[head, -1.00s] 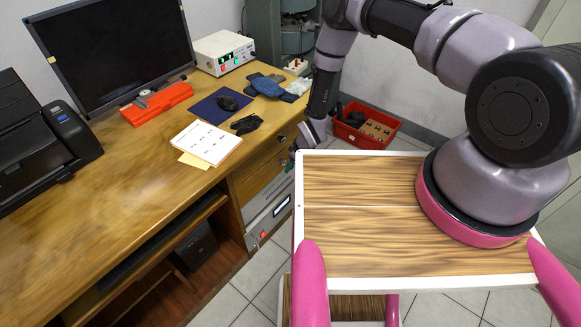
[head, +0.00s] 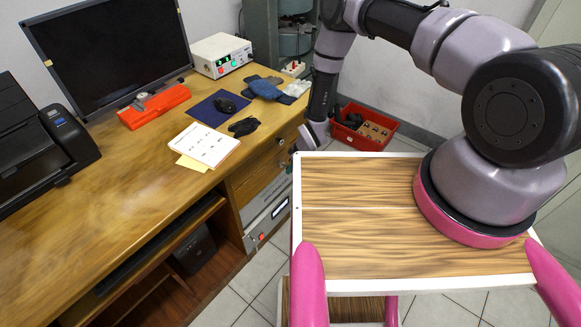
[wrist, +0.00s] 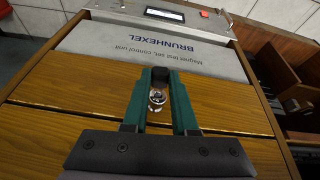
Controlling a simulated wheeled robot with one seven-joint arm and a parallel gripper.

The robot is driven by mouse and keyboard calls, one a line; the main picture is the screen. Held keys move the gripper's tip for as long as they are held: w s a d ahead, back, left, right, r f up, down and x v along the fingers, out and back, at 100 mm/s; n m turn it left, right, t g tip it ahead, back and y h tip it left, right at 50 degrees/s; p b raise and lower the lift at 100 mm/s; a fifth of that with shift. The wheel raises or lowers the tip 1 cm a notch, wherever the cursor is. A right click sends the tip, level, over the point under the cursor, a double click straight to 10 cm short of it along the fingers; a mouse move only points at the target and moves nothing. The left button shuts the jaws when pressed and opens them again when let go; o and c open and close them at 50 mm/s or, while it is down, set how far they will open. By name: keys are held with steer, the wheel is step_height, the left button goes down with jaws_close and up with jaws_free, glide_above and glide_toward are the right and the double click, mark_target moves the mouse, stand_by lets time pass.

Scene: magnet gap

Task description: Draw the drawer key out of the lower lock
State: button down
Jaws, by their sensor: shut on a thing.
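My gripper (wrist: 161,84) has green fingers, shut on the black head of the drawer key (wrist: 160,75) in the wrist view. A round silver lock (wrist: 157,97) shows between the fingers, against the wooden drawer fronts (wrist: 75,107). The key's shaft is hidden, so I cannot tell how much of it sits in the lock. In the head view my gripper is at the desk's drawer side, mostly hidden behind my wrist. A lock (head: 281,141) shows on the upper drawer there; the lower lock cannot be made out.
A grey control unit (wrist: 150,50) sits beyond the drawers in the wrist view, below them in the head view. The desk top (head: 110,190) holds a monitor, printer, papers and gloves. A red crate (head: 362,127) stands on the floor behind my arm.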

steer(key=shift+s+d, duration=0.8)
steer(key=shift+d, duration=0.25)
stand_by(0.4)
steer(key=shift+s+d+r, duration=0.65)
steer(key=shift+d+r, duration=0.1)
steer(key=shift+d, duration=0.05)
steer(key=shift+s+d+r, duration=0.6)
steer(key=shift+d+r, duration=0.15)
steer(key=shift+d, duration=0.05)
